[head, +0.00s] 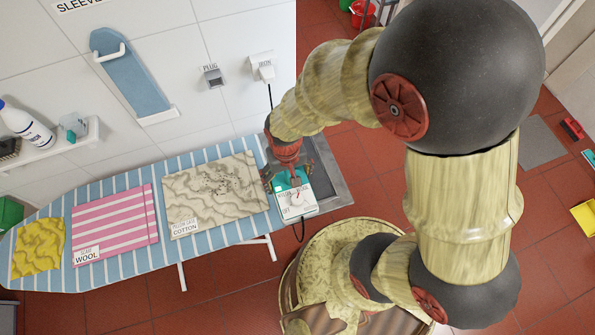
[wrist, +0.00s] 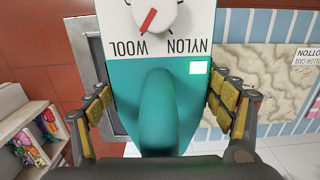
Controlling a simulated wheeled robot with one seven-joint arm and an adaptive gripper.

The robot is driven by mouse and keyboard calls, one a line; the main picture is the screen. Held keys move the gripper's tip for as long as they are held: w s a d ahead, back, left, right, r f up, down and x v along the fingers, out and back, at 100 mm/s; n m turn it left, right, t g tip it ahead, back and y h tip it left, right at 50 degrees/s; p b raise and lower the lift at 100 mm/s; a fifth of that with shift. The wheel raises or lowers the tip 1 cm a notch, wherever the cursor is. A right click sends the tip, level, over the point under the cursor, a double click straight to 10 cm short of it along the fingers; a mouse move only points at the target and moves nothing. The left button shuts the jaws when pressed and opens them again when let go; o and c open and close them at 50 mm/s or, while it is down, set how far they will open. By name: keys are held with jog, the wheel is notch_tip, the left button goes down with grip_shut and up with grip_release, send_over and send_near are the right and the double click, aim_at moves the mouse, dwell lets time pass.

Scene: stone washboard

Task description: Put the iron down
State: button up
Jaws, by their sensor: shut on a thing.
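The iron (head: 297,202) has a teal handle and a white face with a dial, and sits at the right end of the ironing board. In the wrist view the iron (wrist: 160,75) fills the middle, with its dial's red pointer towards the word WOOL and a lit green lamp beside NYLON. My gripper (head: 289,172) is shut on the iron from above, with yellow-padded fingers on both sides in the wrist view (wrist: 162,100). A grey metal rest (head: 335,180) lies under or just beside the iron. The iron's sole is hidden, so I cannot tell whether it touches the rest.
The striped ironing board (head: 105,190) bears a wrinkled cotton pillow case (head: 210,195), a pink striped wool scarf (head: 115,222) and a yellow cloth (head: 38,248). A dark cord runs from the IRON wall socket (head: 262,68) down behind my arm. A small shelf (head: 50,145) holds a bottle.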

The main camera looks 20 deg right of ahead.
jog(key=w+d+f+b, duration=0.1)
jog(key=w+d+f, duration=0.7)
jog(key=shift+w, duration=0.1)
jog(key=shift+w+d+f, duration=0.4)
jog(key=shift+f, duration=1.65)
jog(key=shift+f+b, duration=0.2)
jog(key=shift+b, duration=0.15)
jog(key=o, duration=2.1)
jog(key=shift+s, duration=0.1)
